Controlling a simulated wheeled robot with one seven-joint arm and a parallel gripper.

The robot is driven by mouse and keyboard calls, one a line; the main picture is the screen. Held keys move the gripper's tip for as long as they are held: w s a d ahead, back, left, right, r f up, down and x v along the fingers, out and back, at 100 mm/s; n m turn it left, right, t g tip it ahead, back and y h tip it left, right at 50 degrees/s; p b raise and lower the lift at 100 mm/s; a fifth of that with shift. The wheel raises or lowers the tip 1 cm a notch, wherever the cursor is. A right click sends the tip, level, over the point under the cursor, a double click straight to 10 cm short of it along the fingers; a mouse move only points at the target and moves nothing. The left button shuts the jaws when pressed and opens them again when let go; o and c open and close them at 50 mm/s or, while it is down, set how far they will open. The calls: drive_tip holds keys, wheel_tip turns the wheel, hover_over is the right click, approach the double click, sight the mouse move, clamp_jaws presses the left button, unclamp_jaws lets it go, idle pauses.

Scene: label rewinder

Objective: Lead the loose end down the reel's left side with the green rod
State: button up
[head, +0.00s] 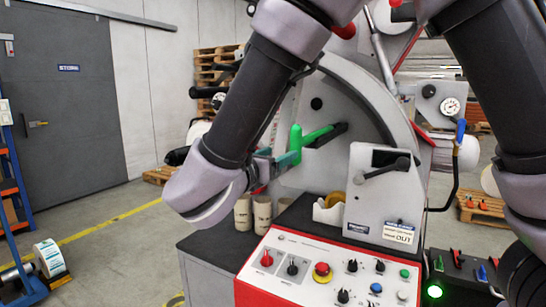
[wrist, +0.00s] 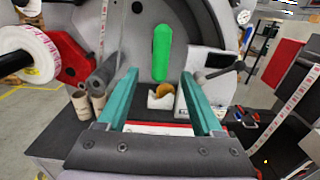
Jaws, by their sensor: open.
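The green rod (head: 318,135) has an upright part and a bar running toward a dark piece on the machine's grey plate. In the wrist view the green rod (wrist: 161,52) stands upright, centred beyond the fingertips. My gripper (head: 288,158) has teal fingers close to the rod in the head view. In the wrist view my gripper (wrist: 159,75) is open with nothing between its fingers. A white label reel (wrist: 28,54) is at the left of the wrist view. A printed strip (wrist: 103,28) hangs nearby; I cannot tell if it is the loose end.
A control panel (head: 325,272) with knobs and buttons lies below. A small white holder (head: 328,212) and beige cores (head: 262,213) stand behind it. A grey box with a black lever (head: 386,190) stands right of the rod. Another printed strip (wrist: 294,100) shows at the right.

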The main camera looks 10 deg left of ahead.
sight(293, 134)
drive_tip(key=shift+x, duration=5.05)
clamp_jaws()
drive_tip(key=shift+r, duration=0.1)
drive_tip(key=shift+r, duration=1.4)
drive_tip(key=shift+r, duration=0.1)
